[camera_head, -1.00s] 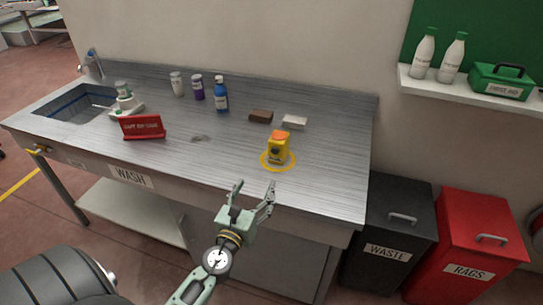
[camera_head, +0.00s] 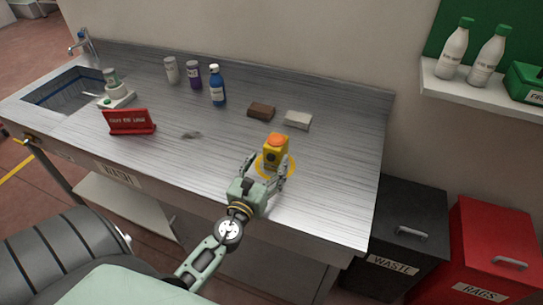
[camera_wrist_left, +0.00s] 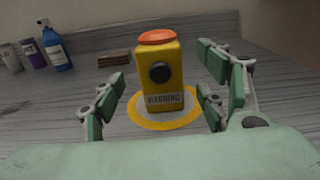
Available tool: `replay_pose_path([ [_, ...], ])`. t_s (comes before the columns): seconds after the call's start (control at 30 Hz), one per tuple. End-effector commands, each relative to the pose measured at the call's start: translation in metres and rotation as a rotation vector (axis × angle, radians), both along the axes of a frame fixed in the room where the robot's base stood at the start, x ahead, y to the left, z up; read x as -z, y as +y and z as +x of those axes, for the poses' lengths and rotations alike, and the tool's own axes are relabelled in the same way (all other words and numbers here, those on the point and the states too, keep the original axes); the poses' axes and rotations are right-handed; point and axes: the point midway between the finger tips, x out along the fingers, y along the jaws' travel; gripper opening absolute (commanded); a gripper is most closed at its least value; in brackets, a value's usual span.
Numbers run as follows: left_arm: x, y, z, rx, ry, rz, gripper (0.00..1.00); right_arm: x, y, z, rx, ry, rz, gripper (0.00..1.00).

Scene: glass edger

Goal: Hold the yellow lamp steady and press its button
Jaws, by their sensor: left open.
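The yellow lamp (camera_head: 275,152) stands upright on the metal worktop, inside a yellow ring marking (camera_head: 260,170). It has an orange top (camera_head: 277,139). My left gripper (camera_head: 266,170) is open just in front of the lamp. In the wrist view its fingers (camera_wrist_left: 155,95) are spread to either side of the lamp, with gaps on both sides. My right gripper is not in view.
A brown block (camera_head: 261,111) and a pale block (camera_head: 298,120) lie behind the lamp. A blue bottle (camera_head: 217,86), other containers and a red sign (camera_head: 129,121) stand to the left. The worktop (camera_head: 340,165) right of the lamp is clear.

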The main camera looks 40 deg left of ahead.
Motion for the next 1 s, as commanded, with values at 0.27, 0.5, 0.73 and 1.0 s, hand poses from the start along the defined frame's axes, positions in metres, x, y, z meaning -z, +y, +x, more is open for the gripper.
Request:
replay_pose_path([
  [0.27,-0.002,0.008,0.033,-0.001,-0.001,0.002,0.67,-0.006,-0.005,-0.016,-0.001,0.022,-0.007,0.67],
  [0.5,-0.001,0.015,0.065,0.000,-0.002,0.000,0.67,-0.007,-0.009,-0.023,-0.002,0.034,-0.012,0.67],
  [0.73,0.000,0.018,0.075,0.001,0.000,0.001,0.67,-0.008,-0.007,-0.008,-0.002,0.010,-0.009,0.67],
  [1.0,0.000,0.018,0.075,0.001,0.000,0.001,0.62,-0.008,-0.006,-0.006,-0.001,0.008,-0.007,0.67],
])
